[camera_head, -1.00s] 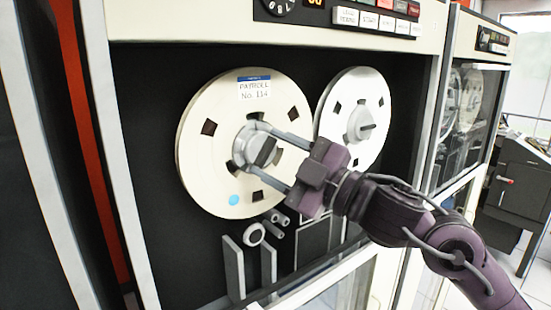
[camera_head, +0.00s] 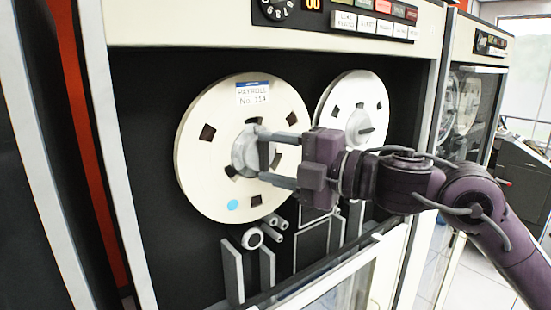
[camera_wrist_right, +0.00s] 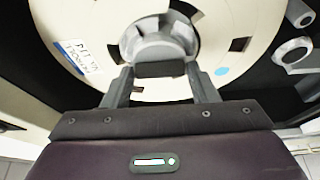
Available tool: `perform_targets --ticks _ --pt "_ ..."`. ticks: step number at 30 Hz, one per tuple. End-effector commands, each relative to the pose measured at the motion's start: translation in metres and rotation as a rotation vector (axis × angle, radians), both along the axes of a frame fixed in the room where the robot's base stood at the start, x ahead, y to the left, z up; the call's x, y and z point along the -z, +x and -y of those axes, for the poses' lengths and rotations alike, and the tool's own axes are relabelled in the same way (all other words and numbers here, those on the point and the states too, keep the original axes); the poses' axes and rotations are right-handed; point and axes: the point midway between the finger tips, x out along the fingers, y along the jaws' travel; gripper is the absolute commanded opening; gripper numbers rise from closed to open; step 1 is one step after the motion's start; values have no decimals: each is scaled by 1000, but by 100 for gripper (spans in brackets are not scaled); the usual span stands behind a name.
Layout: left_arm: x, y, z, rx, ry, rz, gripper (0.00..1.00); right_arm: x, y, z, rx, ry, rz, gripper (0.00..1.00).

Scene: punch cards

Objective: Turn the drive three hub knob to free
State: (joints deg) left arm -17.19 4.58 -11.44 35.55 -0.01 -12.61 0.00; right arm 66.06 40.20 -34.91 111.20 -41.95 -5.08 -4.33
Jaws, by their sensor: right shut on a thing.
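The hub knob (camera_head: 264,155) is a dark grip bar on a round grey hub at the middle of the cream reel labelled "PAYROLL" (camera_head: 215,185). The bar stands about upright in the head view. My right gripper (camera_head: 266,155) is in front of the reel, its two fingers at the bar's upper and lower ends, shut on the knob. In the right wrist view, the knob (camera_wrist_right: 160,68) lies between the fingertips of my right gripper (camera_wrist_right: 158,72). The fingers partly hide the hub. My left gripper is not in view.
A second pale reel (camera_head: 343,105) with its own hub sits to the right, partly behind my gripper. Small rollers (camera_head: 268,229) and grey guide plates (camera_head: 232,270) are below the reels. A control panel (camera_head: 375,18) runs along the top. Another cabinet (camera_head: 462,100) stands at right.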

Motion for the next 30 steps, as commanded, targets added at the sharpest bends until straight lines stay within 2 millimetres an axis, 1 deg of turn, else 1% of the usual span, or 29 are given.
perform_targets --ticks 14,15,18,26,30 --pt "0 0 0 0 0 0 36 2 0 -1 -1 -13 6 30" --pt "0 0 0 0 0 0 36 2 0 -1 -1 -13 5 57" --pt "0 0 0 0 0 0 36 1 0 0 -1 -13 5 70" --pt "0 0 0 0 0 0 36 1 0 0 0 -11 6 71" --pt "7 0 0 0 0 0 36 3 -4 9 2 -11 8 71"
